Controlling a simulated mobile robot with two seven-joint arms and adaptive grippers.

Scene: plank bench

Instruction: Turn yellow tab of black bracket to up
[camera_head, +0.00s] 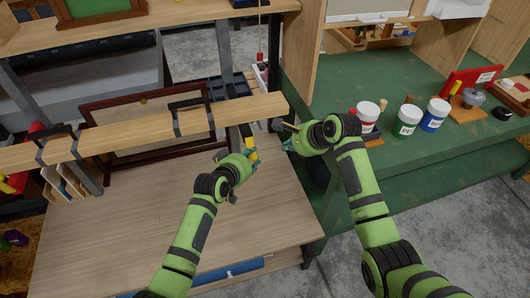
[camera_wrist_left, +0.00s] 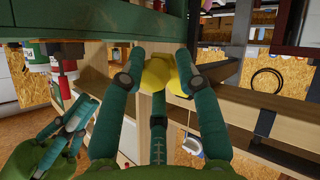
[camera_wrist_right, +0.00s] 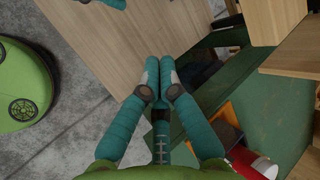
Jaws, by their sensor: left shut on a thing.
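My left gripper (camera_head: 250,150) is at the right end of the long wooden plank, just below its front edge. In the left wrist view my left gripper (camera_wrist_left: 163,66) has its two fingers on either side of a rounded yellow tab (camera_wrist_left: 157,75) and is shut on it. The yellow tab also shows in the head view (camera_head: 252,144). A dark bracket (camera_head: 246,130) shows just above it, partly hidden; its exact tilt is hard to tell. My right gripper (camera_head: 287,143) is close by on the right, apart from the tab. In the right wrist view its fingertips (camera_wrist_right: 162,72) are together and empty.
Two more black brackets (camera_head: 190,108) (camera_head: 52,138) sit along the plank (camera_head: 105,139). A framed panel (camera_head: 140,125) leans behind it. The wooden bench top (camera_head: 100,240) is mostly clear. Paint cans (camera_head: 407,121) stand on the green bench (camera_head: 310,85) at right.

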